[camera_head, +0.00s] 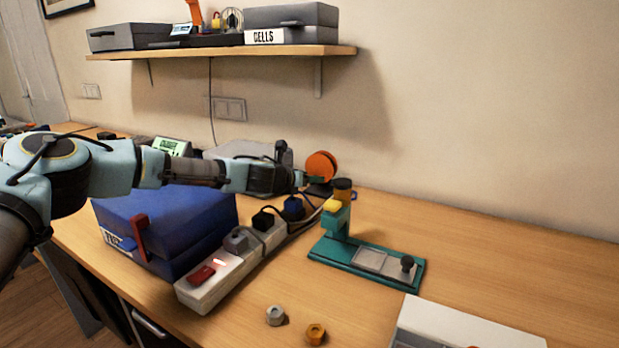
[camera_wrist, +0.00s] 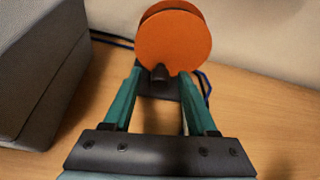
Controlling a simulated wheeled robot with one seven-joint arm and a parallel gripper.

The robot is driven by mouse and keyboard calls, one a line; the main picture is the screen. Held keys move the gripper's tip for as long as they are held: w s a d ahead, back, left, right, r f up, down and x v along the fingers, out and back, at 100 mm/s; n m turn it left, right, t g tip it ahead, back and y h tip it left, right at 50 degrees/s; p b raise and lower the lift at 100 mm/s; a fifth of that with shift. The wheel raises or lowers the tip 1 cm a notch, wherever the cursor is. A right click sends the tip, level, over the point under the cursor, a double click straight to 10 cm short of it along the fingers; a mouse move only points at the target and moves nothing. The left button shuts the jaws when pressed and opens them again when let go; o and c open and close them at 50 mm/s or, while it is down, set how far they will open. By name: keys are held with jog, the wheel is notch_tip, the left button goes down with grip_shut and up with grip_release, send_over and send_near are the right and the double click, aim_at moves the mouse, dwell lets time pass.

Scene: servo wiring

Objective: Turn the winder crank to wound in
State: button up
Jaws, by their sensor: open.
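The winder shows as an upright orange disc (camera_head: 321,165) at the back of the bench. In the wrist view the orange disc (camera_wrist: 174,40) faces me, with a dark base (camera_wrist: 162,90) under it. A short dark crank knob (camera_wrist: 160,73) sticks out toward me at the disc's lower edge. My gripper (camera_head: 302,180) reaches in from the left, just short of the disc. In the wrist view my gripper (camera_wrist: 160,77) is open, its two teal fingers on either side of the knob, with gaps showing. I cannot tell the depth of the fingertips past the knob.
A grey case (camera_wrist: 35,70) stands close on the left. A blue toolbox (camera_head: 165,230) and a power strip (camera_head: 220,275) with cables lie below my arm. A teal stand (camera_head: 340,257) is at the right. Two small knobs (camera_head: 275,315) (camera_head: 315,333) lie in front. A shelf (camera_head: 220,52) hangs above.

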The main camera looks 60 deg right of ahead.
grip_shut()
dwell(0.5)
